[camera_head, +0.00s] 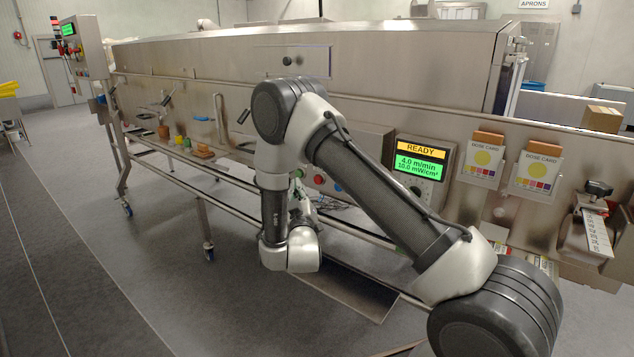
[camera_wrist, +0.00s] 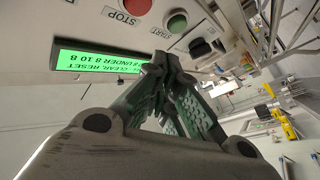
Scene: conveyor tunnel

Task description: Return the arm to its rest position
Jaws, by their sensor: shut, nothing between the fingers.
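My arm is bent in front of the steel conveyor tunnel (camera_head: 400,72), its elbow high and its forearm hanging down to the wrist. In the head view my gripper is largely hidden behind the wrist and arm, close to the machine's front panel. In the wrist view my gripper (camera_wrist: 160,72) is shut and empty, its fingertips together. Beyond the fingers are a green display (camera_wrist: 97,62), a red stop button (camera_wrist: 137,6), a green button (camera_wrist: 177,21) and a black knob (camera_wrist: 200,47). I cannot tell whether the fingers touch the panel.
A shelf with small items, including an orange-brown one (camera_head: 202,151), runs along the machine's left front. A READY display (camera_head: 420,160), two dose cards (camera_head: 482,163) and a ruler-like strip (camera_head: 597,233) are at right. Open grey floor (camera_head: 110,260) lies at left.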

